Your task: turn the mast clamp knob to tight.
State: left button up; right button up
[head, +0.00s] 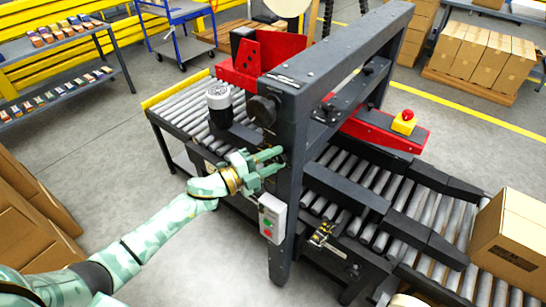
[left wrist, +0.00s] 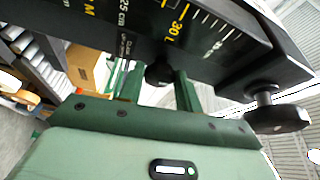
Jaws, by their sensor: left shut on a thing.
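My left gripper (head: 275,161) reaches in from the left to the side of the dark upright mast (head: 287,205). In the left wrist view its two green fingers (left wrist: 160,82) stand on either side of a small black knob (left wrist: 159,72), which appears to be the mast clamp knob. The gripper is shut on this knob. The knob sits just below the scale (left wrist: 185,25) with yellow and white marks. In the head view the fingers hide the knob, and I cannot read its turn. My right gripper is not in view.
A larger black round knob (head: 262,110) sits above my gripper on the mast; it also shows in the left wrist view (left wrist: 278,116). A grey switch box (head: 271,217) with buttons is just below the gripper. Roller conveyors (head: 182,108) extend on both sides.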

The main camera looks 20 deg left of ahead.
pick_arm(q)
jog(key=shift+m+g+p, duration=0.4)
jog(key=shift+m, duration=0.4)
jog(key=shift+y, duration=0.3)
jog(key=o, duration=0.9)
jog(key=shift+o, duration=0.2)
jog(key=b+v, duration=0.1)
jog(key=v, duration=1.5)
jog(key=shift+b, duration=0.4)
jog(key=shift+s+a+f, duration=0.1)
